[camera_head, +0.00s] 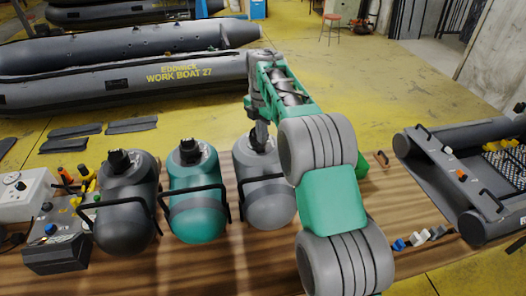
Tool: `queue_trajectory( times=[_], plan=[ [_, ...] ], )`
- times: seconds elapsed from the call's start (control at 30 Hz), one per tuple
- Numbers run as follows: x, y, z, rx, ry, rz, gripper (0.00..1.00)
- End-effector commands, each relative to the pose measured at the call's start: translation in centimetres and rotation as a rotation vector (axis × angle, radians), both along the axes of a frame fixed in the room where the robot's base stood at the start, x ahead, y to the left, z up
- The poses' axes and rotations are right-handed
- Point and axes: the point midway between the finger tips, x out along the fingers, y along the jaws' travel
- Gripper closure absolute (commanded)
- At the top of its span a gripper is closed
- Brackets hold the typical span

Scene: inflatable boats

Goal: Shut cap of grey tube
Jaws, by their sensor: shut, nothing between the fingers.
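The grey tube (268,196) is the rightmost of three rounded tubes on the wooden table, with a black handle across it. My arm reaches over from the right. My gripper (260,141) points down at the top of the grey tube, where its cap is, and looks shut with nothing held. The gripper covers the cap, so I cannot tell whether the cap is open or shut, or whether the fingers touch it. The teal tube (196,220) and the dark tube (125,228) stand to the left, each with a black fitting on top.
A grey control box (58,248) and a white box (22,195) with a gauge lie at the table's left. Small coloured connectors (418,239) lie at the right. A small inflatable boat (445,185) is at the right. A large boat (130,82) lies behind the table.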

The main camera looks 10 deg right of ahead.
Motion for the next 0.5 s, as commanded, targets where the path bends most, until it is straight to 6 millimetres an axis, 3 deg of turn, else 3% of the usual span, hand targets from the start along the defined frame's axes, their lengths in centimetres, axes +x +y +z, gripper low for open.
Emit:
queue_trajectory(
  times=[0.5],
  plan=[
    [2.4, 0.0, 0.1, 0.000, -0.001, 0.000, 1.00]
  ],
)
